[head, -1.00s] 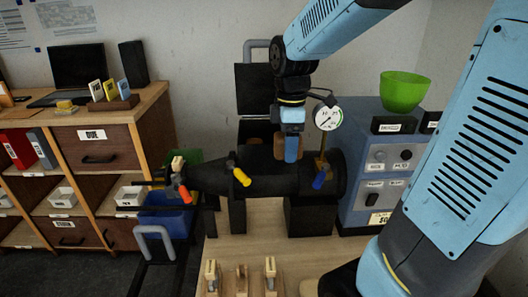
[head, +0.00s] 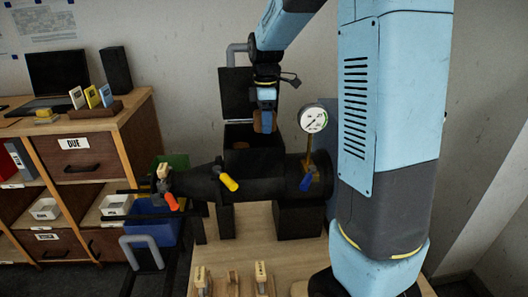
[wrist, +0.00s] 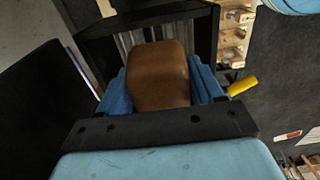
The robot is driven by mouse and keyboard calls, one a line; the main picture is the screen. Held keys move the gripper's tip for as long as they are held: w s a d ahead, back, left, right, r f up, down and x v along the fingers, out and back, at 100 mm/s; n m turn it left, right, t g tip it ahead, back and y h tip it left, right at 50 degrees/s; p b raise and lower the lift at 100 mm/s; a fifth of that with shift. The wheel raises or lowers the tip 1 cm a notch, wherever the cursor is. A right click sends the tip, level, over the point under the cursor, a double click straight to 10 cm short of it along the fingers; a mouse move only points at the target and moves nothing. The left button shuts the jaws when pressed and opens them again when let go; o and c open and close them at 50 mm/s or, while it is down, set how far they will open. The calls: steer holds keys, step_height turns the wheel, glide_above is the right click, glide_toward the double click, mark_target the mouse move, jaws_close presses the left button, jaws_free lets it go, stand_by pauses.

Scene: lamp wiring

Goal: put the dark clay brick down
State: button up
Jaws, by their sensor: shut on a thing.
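My gripper (head: 265,118) is shut on the dark clay brick (wrist: 158,78), a brown block with rounded edges between its blue fingers in the wrist view. In the head view only a brown strip of the brick (head: 258,122) shows beside the fingers. The gripper is raised above the black pipe and in front of a black box (head: 228,136) with its lid (head: 236,95) standing open. In the wrist view the box's black wall (wrist: 206,35) and grey slats lie beyond the brick. The brick's far end and underside are hidden.
A dial gauge (head: 313,118) on a brass stem stands just right of the gripper. The black pipe (head: 265,172) with yellow and blue handles crosses in front. Wooden pegs (head: 261,275) stand on the bench. A wooden shelf unit (head: 85,125) is at the left.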

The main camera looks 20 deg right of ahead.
steer(key=f, duration=0.3)
steer(key=w+f, duration=0.1)
steer(key=f, duration=0.3)
steer(key=shift+w+d, duration=0.1)
steer(key=shift+w, duration=0.1)
steer(key=shift+f, duration=2.5)
steer(key=shift+f, duration=0.1)
steer(key=o, duration=1.5)
steer(key=shift+c, duration=0.2)
